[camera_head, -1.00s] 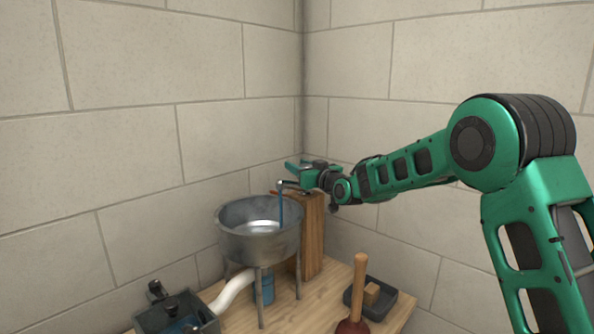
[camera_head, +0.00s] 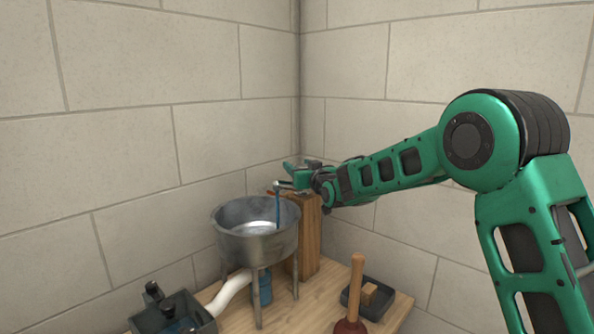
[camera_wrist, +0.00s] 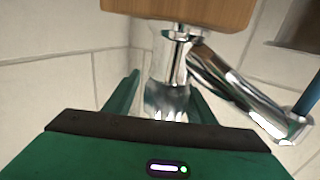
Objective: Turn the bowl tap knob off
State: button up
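The metal bowl (camera_head: 256,245) stands on legs, with a blue stream of water (camera_head: 278,215) running into it from the tap spout (camera_head: 284,186). The spout also shows in the wrist view (camera_wrist: 245,95), with blue water at the right edge. The chrome tap knob (camera_wrist: 170,98) is between the two green fingers of my gripper (camera_wrist: 165,92). The fingers are spread on either side of it; I cannot tell whether they touch it. In the head view my gripper (camera_head: 291,170) is above the wooden post (camera_head: 307,235) and hides the knob.
A white pipe (camera_head: 230,290) leads to a dark box (camera_head: 175,318) at lower left. Walls meet in a corner close behind the tap.

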jog(key=shift+a, duration=0.15)
jog(key=shift+s, duration=0.15)
jog(key=shift+s, duration=0.2)
jog(key=v, duration=1)
jog(key=shift+d, duration=0.35)
jog(key=shift+w+f, duration=0.1)
